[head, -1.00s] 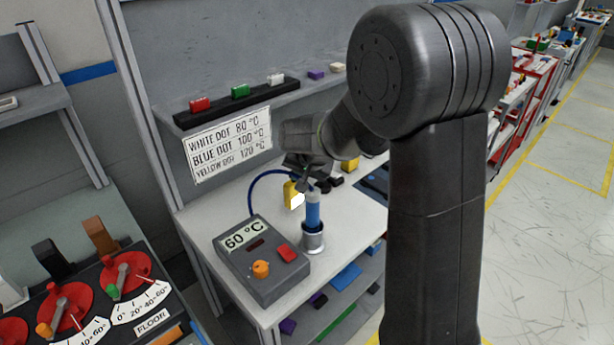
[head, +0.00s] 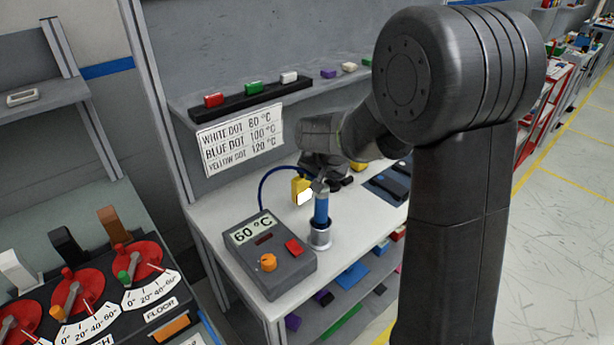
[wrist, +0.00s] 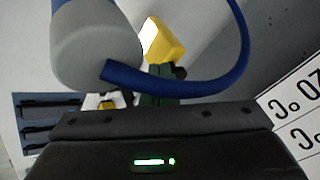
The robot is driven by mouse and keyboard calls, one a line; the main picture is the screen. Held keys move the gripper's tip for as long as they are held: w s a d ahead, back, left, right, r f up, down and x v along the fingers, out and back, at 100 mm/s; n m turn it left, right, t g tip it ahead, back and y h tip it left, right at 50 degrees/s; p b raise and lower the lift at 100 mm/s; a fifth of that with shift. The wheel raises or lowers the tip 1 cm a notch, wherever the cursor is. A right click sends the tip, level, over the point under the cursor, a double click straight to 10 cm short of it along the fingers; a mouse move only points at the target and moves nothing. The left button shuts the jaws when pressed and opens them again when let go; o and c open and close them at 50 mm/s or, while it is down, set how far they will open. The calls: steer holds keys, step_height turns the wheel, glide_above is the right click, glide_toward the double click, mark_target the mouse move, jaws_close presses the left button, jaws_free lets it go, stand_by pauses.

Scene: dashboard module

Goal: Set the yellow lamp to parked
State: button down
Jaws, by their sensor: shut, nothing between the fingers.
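A small yellow block with a bright white face (head: 301,188) sits on the bench behind the soldering station; it may be the yellow lamp, but I cannot tell for sure. It also shows at the top of the wrist view (wrist: 165,42). My gripper (head: 321,185) is shut and empty, pointing down near the top of the blue-handled iron (head: 321,208), just right of the yellow block. Whether it touches the iron is unclear. The iron stands upright in a metal holder (head: 319,239). Its grey end and blue cable (wrist: 180,82) fill the upper wrist view.
A grey station (head: 266,258) reads 60 °C, with an orange knob and red switch. A temperature sign (head: 240,140) hangs under a shelf of coloured blocks. A panel of red dials with levers (head: 80,292) stands at left. Dark blue trays (head: 388,185) lie at right.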

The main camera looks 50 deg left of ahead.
steer(key=s+d+r+b, duration=0.1)
steer(key=s+d+r, duration=0.3)
steer(key=r, duration=0.4)
steer(key=shift+d+r, duration=0.25)
steer(key=shift+d, duration=0.2)
steer(key=shift+f, duration=0.15)
steer(key=w+a+f+p, duration=0.1)
steer(key=w+a+f, duration=0.3)
steer(key=a+f, duration=0.4)
steer(key=shift+w+f+p, duration=0.15)
steer(key=shift+f+p, duration=0.2)
steer(key=shift+p, duration=0.05)
steer(key=shift+d, duration=0.15)
